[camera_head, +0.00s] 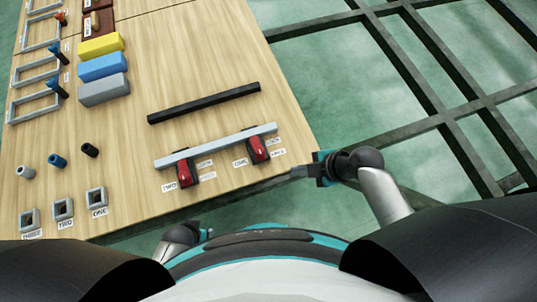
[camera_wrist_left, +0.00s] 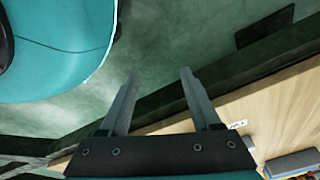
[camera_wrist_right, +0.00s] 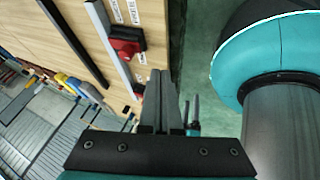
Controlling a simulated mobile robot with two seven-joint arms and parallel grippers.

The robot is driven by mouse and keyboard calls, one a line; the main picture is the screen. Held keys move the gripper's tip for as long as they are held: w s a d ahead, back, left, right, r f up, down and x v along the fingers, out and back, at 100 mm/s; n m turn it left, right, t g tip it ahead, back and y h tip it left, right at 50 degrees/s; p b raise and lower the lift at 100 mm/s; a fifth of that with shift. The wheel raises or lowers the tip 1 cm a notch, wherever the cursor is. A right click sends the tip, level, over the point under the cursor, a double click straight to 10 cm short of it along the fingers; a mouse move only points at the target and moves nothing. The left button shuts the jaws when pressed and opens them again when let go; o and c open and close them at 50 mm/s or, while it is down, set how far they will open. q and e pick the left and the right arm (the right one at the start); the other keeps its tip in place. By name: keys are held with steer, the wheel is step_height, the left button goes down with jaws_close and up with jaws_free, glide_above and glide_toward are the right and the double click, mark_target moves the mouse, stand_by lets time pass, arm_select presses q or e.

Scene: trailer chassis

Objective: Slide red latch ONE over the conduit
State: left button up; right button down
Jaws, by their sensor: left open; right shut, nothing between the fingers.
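The conduit (camera_head: 222,143) is a light grey bar lying along the wooden board. Red latch ONE (camera_head: 257,149) sits at its right part, on a dark base, beside its "ONE" label. Red latch TWO (camera_head: 183,172) sits farther left. In the right wrist view latch ONE (camera_wrist_right: 125,45) is beside the conduit (camera_wrist_right: 104,35); I cannot tell whether any part covers it. My right gripper (camera_head: 296,172) is shut and empty at the board's edge, right of and apart from latch ONE. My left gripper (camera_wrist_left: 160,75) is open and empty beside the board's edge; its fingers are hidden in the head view.
A black bar (camera_head: 204,103) lies beyond the conduit. Yellow (camera_head: 101,46), blue (camera_head: 103,66) and grey (camera_head: 104,89) blocks stand on the left. Small cylinders and square sockets (camera_head: 97,197) are at front left. A dark frame (camera_head: 420,80) with green gaps lies to the right.

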arm_select(q)
steer(key=shift+s+a+f, duration=0.15)
arm_select(e)
steer(key=shift+w+a+r+n+y, duration=0.25)
steer(key=shift+r+n, duration=0.25)
steer(key=shift+n, duration=0.3)
steer(key=b, duration=0.5)
glide_toward(259, 159)
steer(key=shift+s+f, duration=1.35)
steer(key=shift+f, duration=0.45)
steer(key=shift+w+a, duration=0.9)
arm_select(q)
steer(key=w+d+r, duration=0.2)
steer(key=w+r, duration=0.1)
steer(key=r, duration=0.2)
steer(key=w+d+r+t+b, duration=0.1)
steer(key=w+d+r, duration=0.1)
steer(key=r, duration=0.4)
steer(key=shift+w, duration=0.85)
arm_select(e)
steer(key=shift+w+a, duration=0.35)
steer(key=shift+w, duration=0.55)
steer(key=shift+w, duration=0.1)
